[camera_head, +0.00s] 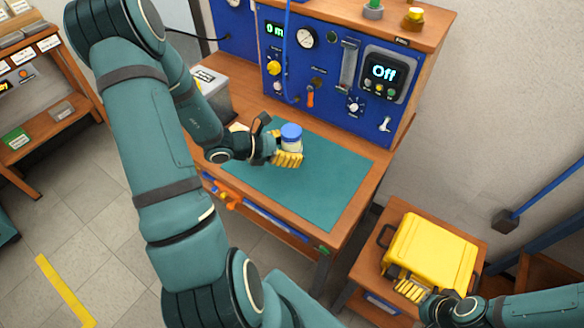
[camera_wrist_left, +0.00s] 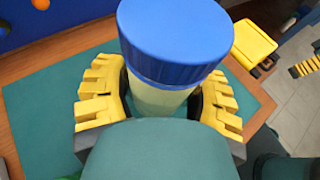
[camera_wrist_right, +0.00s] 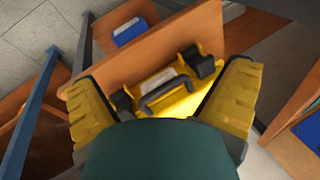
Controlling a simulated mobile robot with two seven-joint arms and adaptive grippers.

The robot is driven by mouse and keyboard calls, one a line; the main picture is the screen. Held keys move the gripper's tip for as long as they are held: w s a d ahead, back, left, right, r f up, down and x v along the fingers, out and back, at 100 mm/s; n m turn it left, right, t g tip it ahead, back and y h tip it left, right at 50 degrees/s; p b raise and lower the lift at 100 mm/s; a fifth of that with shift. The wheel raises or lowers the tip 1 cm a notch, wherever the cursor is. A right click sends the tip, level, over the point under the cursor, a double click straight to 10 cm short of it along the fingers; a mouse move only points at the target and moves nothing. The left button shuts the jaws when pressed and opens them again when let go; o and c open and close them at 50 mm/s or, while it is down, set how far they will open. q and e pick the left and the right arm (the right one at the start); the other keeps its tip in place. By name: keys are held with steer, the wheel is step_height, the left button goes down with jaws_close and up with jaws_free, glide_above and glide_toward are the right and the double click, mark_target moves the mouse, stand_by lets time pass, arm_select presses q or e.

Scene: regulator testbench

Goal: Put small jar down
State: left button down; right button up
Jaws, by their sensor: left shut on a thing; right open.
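The small jar (camera_head: 291,137) has a blue lid and a pale, yellowish body. In the left wrist view the jar (camera_wrist_left: 160,98) stands between the yellow fingers, with its lid toward the camera. My left gripper (camera_head: 287,157) is shut on it, over the green mat (camera_head: 335,190) on the workbench. I cannot tell whether the jar's base touches the mat. My right gripper (camera_head: 410,290) is open and empty at the near edge of the yellow case; the right wrist view shows the case between its fingers.
The yellow case (camera_head: 436,252) lies on a small wooden table (camera_head: 472,240) at the right. A blue control panel (camera_head: 325,75) with gauges and an "Off" display stands behind the mat. A grey box (camera_head: 212,95) is at the bench's left. The mat's right part is clear.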

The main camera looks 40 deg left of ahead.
mark_target(292, 171)
arm_select(q)
step_height(292, 171, down, 7)
steer(key=shift+w+b, duration=0.1)
steer(key=shift+b, duration=0.7)
steer(key=shift+r, duration=0.1)
steer(key=shift+c, duration=2)
jaws_free()
steer(key=shift+f, duration=0.2)
